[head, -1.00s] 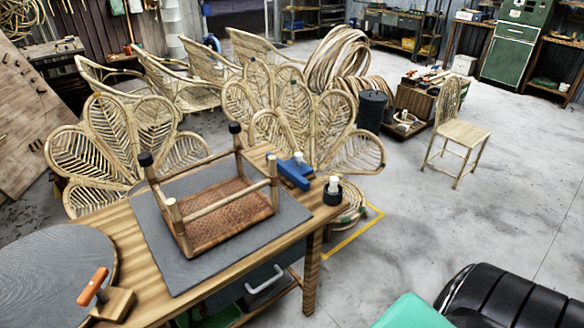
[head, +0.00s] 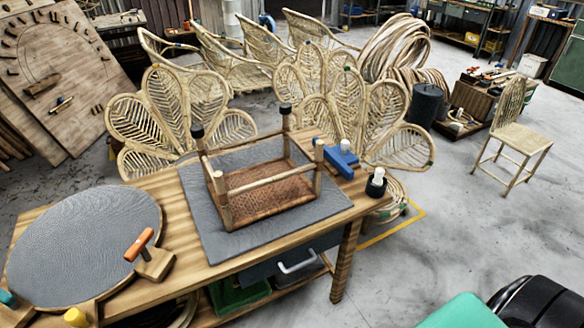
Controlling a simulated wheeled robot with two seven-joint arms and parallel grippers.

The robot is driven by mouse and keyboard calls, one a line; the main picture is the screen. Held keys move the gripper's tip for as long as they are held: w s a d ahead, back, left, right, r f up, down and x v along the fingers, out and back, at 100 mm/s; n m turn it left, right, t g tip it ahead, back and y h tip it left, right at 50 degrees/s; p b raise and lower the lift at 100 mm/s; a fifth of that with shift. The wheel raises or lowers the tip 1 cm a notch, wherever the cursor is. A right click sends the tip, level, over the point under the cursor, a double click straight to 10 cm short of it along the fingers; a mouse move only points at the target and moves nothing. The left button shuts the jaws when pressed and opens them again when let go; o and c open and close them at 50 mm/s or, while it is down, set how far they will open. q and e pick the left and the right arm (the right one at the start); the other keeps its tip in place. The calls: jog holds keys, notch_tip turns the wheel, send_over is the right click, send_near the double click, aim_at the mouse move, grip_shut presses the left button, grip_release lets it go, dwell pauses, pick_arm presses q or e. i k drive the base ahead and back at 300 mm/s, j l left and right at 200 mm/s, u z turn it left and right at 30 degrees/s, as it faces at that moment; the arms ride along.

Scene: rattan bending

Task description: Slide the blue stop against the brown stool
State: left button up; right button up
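The brown stool (head: 262,195) lies upside down on a grey mat (head: 205,232) on the wooden workbench, its woven seat down and its legs up. The two far legs have black tips; the two near legs have pale tips. The blue stop (head: 341,160) is on the bench at the stool's right, near the far edge. A strip of mat and bench shows between the stop and the stool, so they look apart. Neither of my grippers is in view.
A small black holder with a white top (head: 376,183) stands at the bench's right end. A round grey disc (head: 85,240) and an orange-handled tool (head: 139,244) are at the left. Rattan chairs stand behind. A teal object (head: 470,313) and a black one (head: 540,305) are bottom right.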

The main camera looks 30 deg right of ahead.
aim_at(340, 151)
jog(key=i+l, duration=0.1)
jog(key=l, duration=0.25)
jog(key=i+l+u, duration=0.1)
jog(key=l, duration=0.25)
jog(key=i+l+u, duration=0.1)
jog(key=l, duration=0.25)
jog(key=i+l, duration=0.15)
jog(key=l, duration=0.25)
